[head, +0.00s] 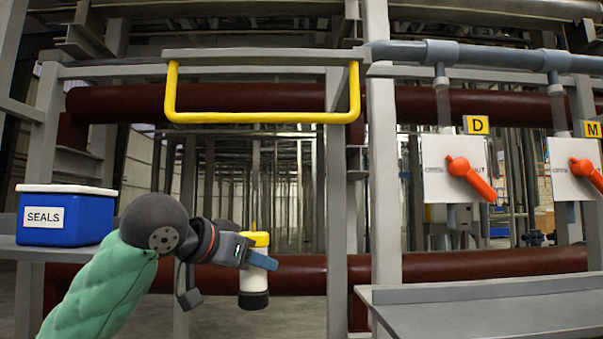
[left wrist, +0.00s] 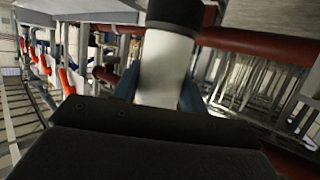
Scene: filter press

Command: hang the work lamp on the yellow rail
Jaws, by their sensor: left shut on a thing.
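The yellow rail (head: 262,117) is a U-shaped bar hanging below a grey beam at the upper middle of the head view. The work lamp (head: 254,282) has a pale body, a yellow top and a black lower end. My left gripper (head: 258,259) is shut on the lamp near its top, with one blue finger showing across it. The lamp hangs roughly upright in the air, well below the rail and apart from it. The left wrist view shows the lamp's pale body (left wrist: 163,68) and black end between the blue fingers. No hook on the lamp is visible. My right gripper is not in view.
A blue SEALS box (head: 66,219) stands on a grey shelf at left. Dark red pipes (head: 455,265) run behind the lamp. The space between lamp and rail looks clear.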

